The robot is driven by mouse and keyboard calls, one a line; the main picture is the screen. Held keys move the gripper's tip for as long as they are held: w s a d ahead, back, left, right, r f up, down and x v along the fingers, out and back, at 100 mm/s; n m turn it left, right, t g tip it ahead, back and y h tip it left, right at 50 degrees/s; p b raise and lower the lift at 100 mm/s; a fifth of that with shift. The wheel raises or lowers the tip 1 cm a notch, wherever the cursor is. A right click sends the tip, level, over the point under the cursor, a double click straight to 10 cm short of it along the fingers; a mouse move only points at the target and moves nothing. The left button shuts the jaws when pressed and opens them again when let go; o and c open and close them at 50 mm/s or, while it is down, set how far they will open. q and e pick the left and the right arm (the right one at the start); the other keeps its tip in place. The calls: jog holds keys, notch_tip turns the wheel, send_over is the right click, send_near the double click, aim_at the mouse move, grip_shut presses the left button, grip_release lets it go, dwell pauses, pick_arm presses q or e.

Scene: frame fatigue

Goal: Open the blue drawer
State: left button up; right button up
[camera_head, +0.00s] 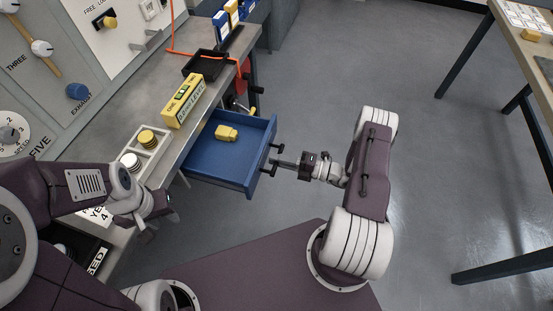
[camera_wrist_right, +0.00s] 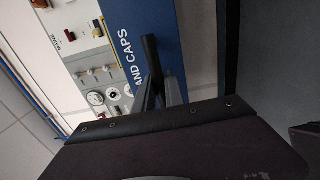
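The blue drawer (camera_head: 222,172) is pulled out from under the bench in the head view, and a yellow piece (camera_head: 227,132) lies inside it. Its black handle (camera_head: 273,158) is on the front face, on the right side. My right gripper (camera_head: 280,162) is at this handle and appears closed on it. In the right wrist view the blue drawer front (camera_wrist_right: 140,45) with the lettering "AND CAPS" fills the middle, with the dark handle (camera_wrist_right: 151,55) at the fingers. My left gripper (camera_head: 160,205) is over the bench's near edge, apart from the drawer; its fingers are unclear.
The bench (camera_head: 190,125) carries a yellow box (camera_head: 184,101), a tray with round caps (camera_head: 147,147) and a black tray (camera_head: 205,65). An orange cable (camera_head: 200,54) runs along it. A table (camera_head: 535,60) stands at the right. The floor beyond my right arm is clear.

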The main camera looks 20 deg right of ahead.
jog(key=o, duration=0.4)
jog(key=shift+c, duration=0.2)
jog(key=v, duration=0.9)
